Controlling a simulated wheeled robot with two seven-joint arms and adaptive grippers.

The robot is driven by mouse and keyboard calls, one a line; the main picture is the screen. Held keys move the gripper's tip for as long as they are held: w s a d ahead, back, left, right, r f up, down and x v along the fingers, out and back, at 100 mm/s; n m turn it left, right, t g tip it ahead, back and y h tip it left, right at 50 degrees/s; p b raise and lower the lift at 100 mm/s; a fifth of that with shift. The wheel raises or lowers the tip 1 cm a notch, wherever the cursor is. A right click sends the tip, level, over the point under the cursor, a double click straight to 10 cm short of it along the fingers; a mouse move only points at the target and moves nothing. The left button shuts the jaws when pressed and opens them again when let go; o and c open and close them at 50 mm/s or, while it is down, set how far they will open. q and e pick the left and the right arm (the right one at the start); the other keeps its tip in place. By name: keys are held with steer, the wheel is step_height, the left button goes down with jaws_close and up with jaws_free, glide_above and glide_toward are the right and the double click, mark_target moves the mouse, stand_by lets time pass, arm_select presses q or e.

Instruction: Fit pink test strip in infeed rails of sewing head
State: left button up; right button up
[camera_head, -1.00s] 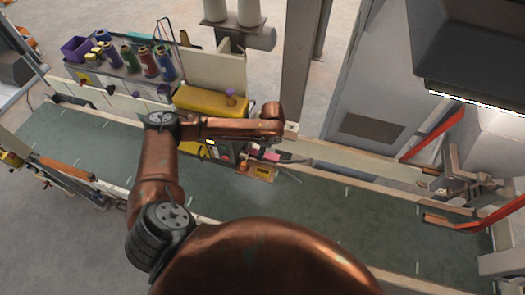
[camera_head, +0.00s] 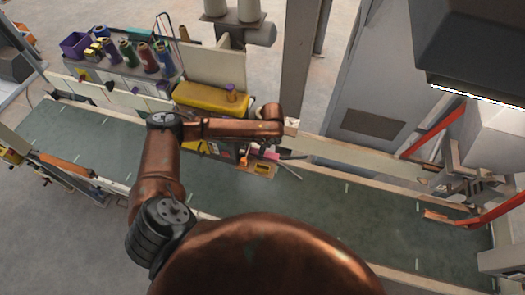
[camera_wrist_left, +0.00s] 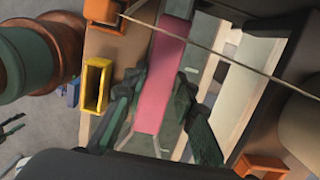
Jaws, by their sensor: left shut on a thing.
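The pink test strip (camera_wrist_left: 163,70) fills the middle of the left wrist view, with its length running up and down the picture. My left gripper (camera_wrist_left: 157,88) is shut on it, with dark fingers on both sides. The strip's far end reaches the top of the picture, near an orange block and a thin cord. My arm partly covers the spot. I cannot tell whether the strip lies between the infeed rails. My right gripper is not in view.
A small wooden plate (camera_head: 262,169) lies by the strip, over the green conveyor belt (camera_head: 325,202). Coloured thread spools (camera_head: 148,58) stand behind at the left. A yellow open frame (camera_wrist_left: 96,86) is left of the strip in the wrist view. Orange-red arms (camera_head: 497,216) stand at the right.

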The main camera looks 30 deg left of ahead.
arm_select(q)
steer(key=o, duration=1.1)
steer(key=shift+o, duration=0.7)
